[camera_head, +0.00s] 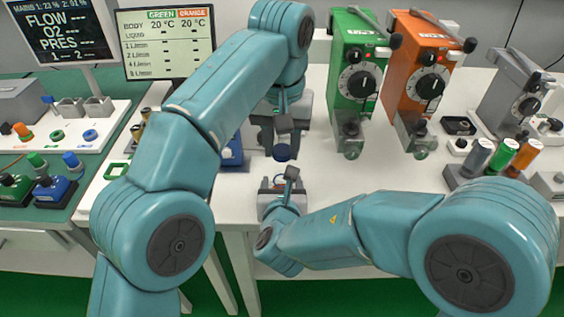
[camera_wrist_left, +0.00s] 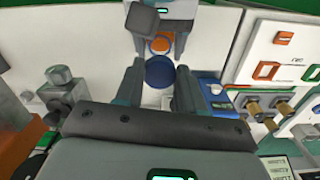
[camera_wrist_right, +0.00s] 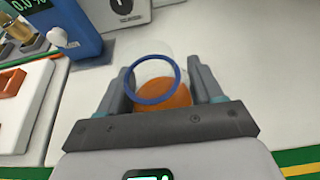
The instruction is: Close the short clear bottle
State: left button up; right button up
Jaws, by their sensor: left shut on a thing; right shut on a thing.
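My left gripper (camera_head: 281,145) is shut on a round dark blue cap (camera_head: 282,153). The cap also shows between the fingers in the left wrist view (camera_wrist_left: 160,72). My right gripper (camera_head: 284,184) is shut on the short clear bottle, seen in the right wrist view (camera_wrist_right: 158,68). The bottle has a blue ring at its mouth and orange inside. Its mouth shows uncovered there. In the head view the cap is apart from the right gripper, farther back. The bottle is mostly hidden in the head view; its orange part shows in the left wrist view (camera_wrist_left: 160,45).
A green vaporizer (camera_head: 355,75) and an orange vaporizer (camera_head: 415,75) stand at the back right. Coloured knobbed bottles (camera_head: 500,157) stand at the right. A blue device (camera_wrist_right: 63,25) is near the bottle. White tabletop (camera_head: 330,180) is clear right of the grippers.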

pick_arm(q)
jog(key=shift+s+f, duration=0.1)
jog(key=shift+f, duration=1.55)
jog(key=shift+f, duration=0.1)
jog(key=shift+f, duration=0.8)
jog(key=shift+f, duration=0.55)
jog(key=m, duration=0.3)
jog(key=o, duration=1)
